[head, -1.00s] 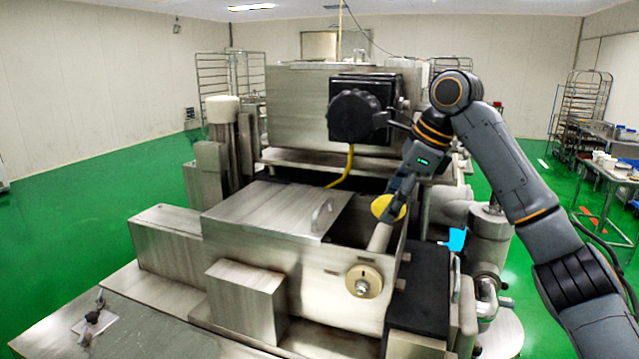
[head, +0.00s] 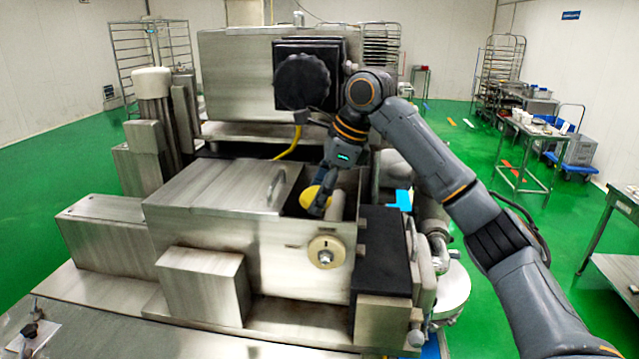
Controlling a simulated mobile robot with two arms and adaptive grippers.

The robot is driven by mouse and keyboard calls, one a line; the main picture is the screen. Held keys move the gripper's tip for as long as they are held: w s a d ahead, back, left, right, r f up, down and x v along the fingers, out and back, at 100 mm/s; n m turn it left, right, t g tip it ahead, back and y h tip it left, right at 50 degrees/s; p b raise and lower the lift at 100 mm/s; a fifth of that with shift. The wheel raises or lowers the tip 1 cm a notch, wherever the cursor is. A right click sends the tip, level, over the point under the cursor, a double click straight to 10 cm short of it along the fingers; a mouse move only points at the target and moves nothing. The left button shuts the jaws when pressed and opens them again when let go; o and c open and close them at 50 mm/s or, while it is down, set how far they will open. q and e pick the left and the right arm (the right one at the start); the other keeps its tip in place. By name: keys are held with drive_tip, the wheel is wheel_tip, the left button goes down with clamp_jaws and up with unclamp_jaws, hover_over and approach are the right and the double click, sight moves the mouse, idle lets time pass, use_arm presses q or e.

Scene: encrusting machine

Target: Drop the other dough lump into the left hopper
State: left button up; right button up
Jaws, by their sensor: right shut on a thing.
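A yellow dough lump (head: 309,197) is in the fingers of my right gripper (head: 316,204). The gripper points down and is shut on the lump, partly covering it. The lump is at the mouth of the steel hopper (head: 262,245), in the uncovered part right of the lid (head: 215,187). A pale roller (head: 336,208) lies inside the opening, just right of the gripper. The exact height of the lump against the rim is hard to tell. My left gripper is out of view.
The lid's handle (head: 277,187) stands close left of the lump. A steel housing with a black knob (head: 302,81) rises behind the opening, near my right arm. A black block (head: 380,245) borders the hopper on the right. Tables and racks stand far right.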

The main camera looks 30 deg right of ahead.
drive_tip(key=shift+s+d, duration=0.15)
drive_tip(key=o, duration=1.2)
drive_tip(key=shift+c, duration=0.2)
drive_tip(key=shift+o, duration=0.6)
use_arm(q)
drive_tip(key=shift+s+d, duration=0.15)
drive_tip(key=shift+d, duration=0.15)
use_arm(e)
drive_tip(key=shift+s+d+r, duration=0.15)
drive_tip(key=shift+r, duration=0.35)
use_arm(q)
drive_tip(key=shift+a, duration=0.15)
use_arm(e)
drive_tip(key=v, duration=1.1)
